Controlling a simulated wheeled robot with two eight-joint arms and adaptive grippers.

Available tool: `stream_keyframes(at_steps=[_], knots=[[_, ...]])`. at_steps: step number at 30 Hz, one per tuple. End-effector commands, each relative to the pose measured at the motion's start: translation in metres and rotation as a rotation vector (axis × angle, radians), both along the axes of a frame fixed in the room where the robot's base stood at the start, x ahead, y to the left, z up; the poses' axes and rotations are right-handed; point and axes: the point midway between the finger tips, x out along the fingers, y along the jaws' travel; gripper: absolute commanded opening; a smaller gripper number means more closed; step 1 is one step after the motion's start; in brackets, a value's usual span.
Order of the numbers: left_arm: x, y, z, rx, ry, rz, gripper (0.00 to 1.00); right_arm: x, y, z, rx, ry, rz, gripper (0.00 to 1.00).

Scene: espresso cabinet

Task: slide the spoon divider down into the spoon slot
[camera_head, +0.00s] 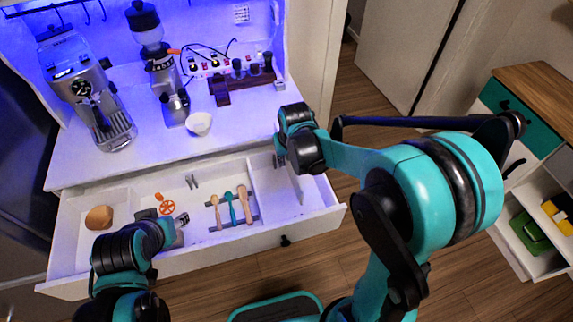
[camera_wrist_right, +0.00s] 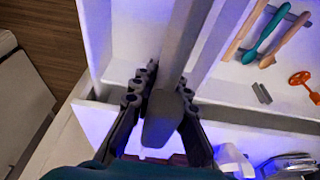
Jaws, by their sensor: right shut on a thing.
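My right gripper (camera_head: 281,160) is over the right part of the open drawer, near its back wall. In the right wrist view its dark fingers (camera_wrist_right: 165,112) are shut on a long grey panel, which I take as the spoon divider (camera_wrist_right: 190,45). The panel also shows below the gripper in the head view (camera_head: 296,181). A pair of small grey upright guides (camera_head: 191,182), perhaps the spoon slot, stands left of the spoons; it also shows in the wrist view (camera_wrist_right: 262,93). My left gripper (camera_head: 180,220) is low at the drawer's front left; its jaw state is unclear.
Several spoons (camera_head: 232,207) lie on grey rests in the drawer's middle. An orange utensil (camera_head: 166,206) and a round wooden bowl (camera_head: 99,217) are further left. The drawer's front wall (camera_head: 250,250) is raised. A white bowl (camera_head: 199,123) and coffee machine (camera_head: 88,95) stand on the counter.

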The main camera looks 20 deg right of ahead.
Motion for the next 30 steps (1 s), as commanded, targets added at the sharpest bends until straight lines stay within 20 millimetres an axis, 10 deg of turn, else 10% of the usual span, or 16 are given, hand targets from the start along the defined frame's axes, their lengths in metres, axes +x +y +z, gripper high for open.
stream_keyframes(at_steps=[30], knots=[[0.0,0.0,0.048,0.0,0.0,0.0,0.47,0.0,0.0,0.071,0.0,0.0,0.0,0.0]])
